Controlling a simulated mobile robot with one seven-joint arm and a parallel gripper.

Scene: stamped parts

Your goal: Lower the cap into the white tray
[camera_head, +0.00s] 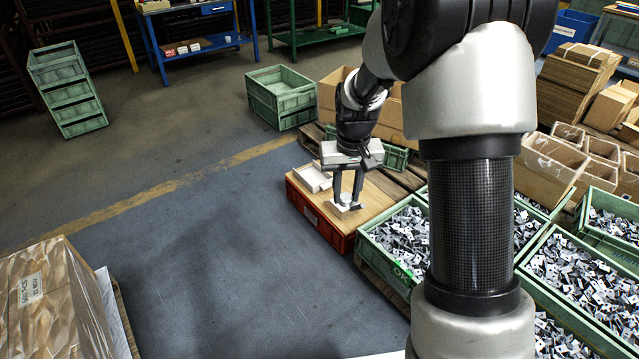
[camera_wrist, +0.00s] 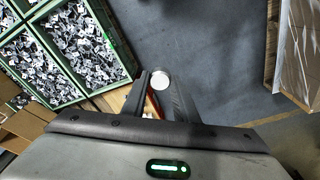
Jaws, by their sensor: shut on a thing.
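The white tray (camera_head: 325,185) lies on a wooden board on top of a red crate in the head view. My gripper (camera_head: 347,204) points down over the same board, to the right of and nearer than the tray. It is shut on the cap (camera_wrist: 160,80), which shows as a small round white disc between the fingertips in the wrist view. In the head view the cap is small and partly hidden by the fingers, and I cannot tell whether it touches the board. The tray is not clearly visible in the wrist view.
The red crate (camera_head: 318,222) stands beside green bins (camera_head: 377,262) full of stamped metal parts. A cardboard box (camera_head: 326,92) and a green crate (camera_head: 281,99) are behind it. The grey floor (camera_head: 200,240) to the left is clear up to a wrapped carton (camera_head: 45,300).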

